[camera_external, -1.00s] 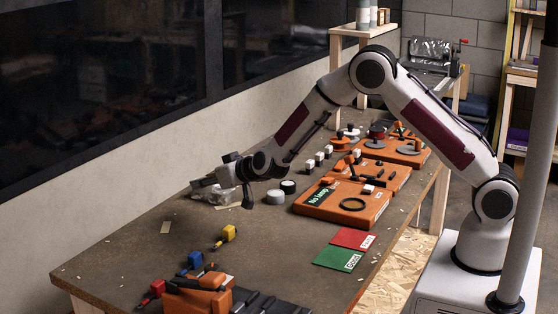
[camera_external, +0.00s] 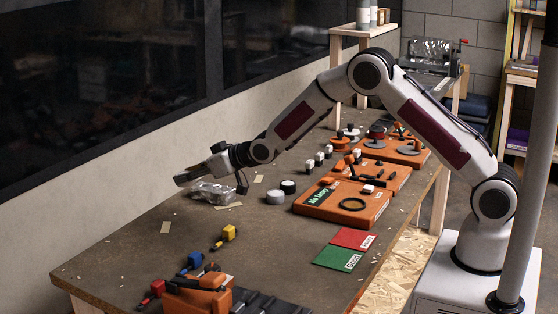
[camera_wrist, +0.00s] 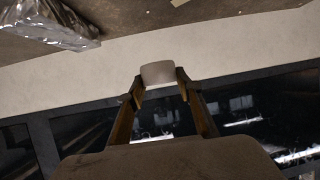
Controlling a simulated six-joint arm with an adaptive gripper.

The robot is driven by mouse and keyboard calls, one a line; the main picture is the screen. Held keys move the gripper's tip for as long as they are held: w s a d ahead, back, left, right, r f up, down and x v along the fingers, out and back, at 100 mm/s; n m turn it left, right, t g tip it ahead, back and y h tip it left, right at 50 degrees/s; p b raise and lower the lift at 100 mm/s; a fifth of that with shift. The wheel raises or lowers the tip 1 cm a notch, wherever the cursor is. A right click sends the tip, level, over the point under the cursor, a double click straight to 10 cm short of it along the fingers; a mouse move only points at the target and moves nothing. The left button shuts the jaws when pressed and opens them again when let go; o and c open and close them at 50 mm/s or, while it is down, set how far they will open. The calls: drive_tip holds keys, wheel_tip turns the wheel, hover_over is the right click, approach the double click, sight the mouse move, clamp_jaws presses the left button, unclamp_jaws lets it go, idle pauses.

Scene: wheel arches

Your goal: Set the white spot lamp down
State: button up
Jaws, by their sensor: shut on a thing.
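My gripper (camera_external: 188,177) is above the table's far left side, reaching toward the wall and windows. In the wrist view my gripper (camera_wrist: 159,90) is shut on the white spot lamp (camera_wrist: 158,72), a small pale block or cylinder between the fingertips. The lamp is held in the air, with the wall and dark window behind it. In the external view the lamp cannot be made out clearly at the fingertips. The brown table (camera_external: 130,245) is below.
A crumpled clear bag (camera_external: 212,193) lies just below my gripper; it also shows in the wrist view (camera_wrist: 50,20). Yellow, blue and red lamps (camera_external: 229,233) lie nearer.

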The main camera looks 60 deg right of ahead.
drive_tip(key=shift+w+a+f+n+y, duration=0.15)
drive_tip(key=shift+w+f+n+y, duration=0.15)
drive_tip(key=shift+n+y, duration=0.3)
idle(0.5)
hover_over(190, 219)
drive_tip(key=shift+f, duration=3.1)
drive_tip(key=shift+f, duration=0.1)
drive_tip(key=shift+f, duration=1.85)
drive_tip(key=shift+f, duration=0.1)
drive_tip(key=o, duration=1.1)
drive_tip(key=shift+r, duration=0.2)
